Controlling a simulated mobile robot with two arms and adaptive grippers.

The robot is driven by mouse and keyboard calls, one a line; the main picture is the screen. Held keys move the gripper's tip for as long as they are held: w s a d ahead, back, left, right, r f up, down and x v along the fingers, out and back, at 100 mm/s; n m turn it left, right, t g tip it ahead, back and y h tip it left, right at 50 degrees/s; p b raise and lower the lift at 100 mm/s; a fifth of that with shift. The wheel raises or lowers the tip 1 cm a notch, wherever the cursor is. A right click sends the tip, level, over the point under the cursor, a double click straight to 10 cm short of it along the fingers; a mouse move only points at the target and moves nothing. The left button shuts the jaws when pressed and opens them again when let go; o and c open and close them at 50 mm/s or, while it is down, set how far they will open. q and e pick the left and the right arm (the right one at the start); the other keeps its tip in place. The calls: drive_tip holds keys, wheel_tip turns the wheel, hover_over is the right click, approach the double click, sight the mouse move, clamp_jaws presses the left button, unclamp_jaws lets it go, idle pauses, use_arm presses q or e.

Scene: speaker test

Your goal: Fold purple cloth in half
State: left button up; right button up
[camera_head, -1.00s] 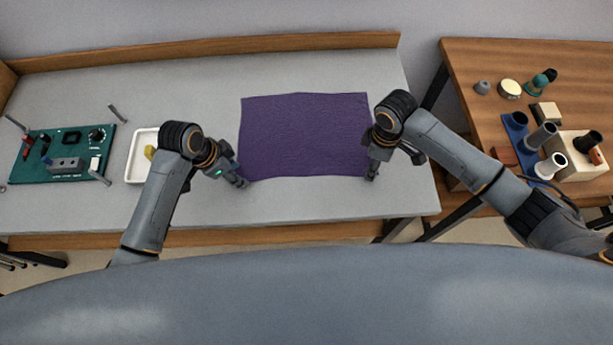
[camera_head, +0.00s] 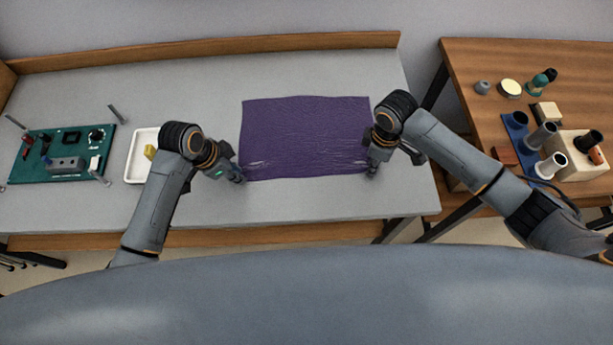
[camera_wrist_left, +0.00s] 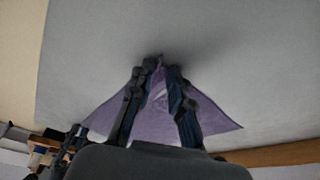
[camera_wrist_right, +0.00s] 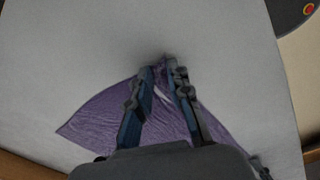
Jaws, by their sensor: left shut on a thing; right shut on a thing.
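The purple cloth (camera_head: 305,130) lies spread as a rectangle on the grey table, with light wrinkles near its front corners. My left gripper (camera_head: 242,180) is at its front left corner, and my right gripper (camera_head: 372,172) is at its front right corner. In the left wrist view the fingers (camera_wrist_left: 160,72) are shut on a corner of the cloth (camera_wrist_left: 110,122). In the right wrist view the fingers (camera_wrist_right: 163,72) are likewise shut on a corner of the cloth (camera_wrist_right: 95,125). The pinched edges are partly hidden by the fingers.
A white tray (camera_head: 134,172) with a yellow piece stands left of my left arm. A green circuit board (camera_head: 40,172) with posts lies further left. A wooden table (camera_head: 470,65) at right holds cylinders and blocks. The grey table behind the cloth is clear.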

use_arm(q)
drive_tip(key=shift+f, duration=0.15)
clamp_jaws()
use_arm(e)
drive_tip(key=shift+s+f, duration=0.1)
drive_tip(key=shift+f, duration=0.05)
clamp_jaws()
use_arm(q)
drive_tip(key=shift+s+f, duration=0.1)
use_arm(e)
drive_tip(key=shift+s+f, duration=0.15)
idle(0.4)
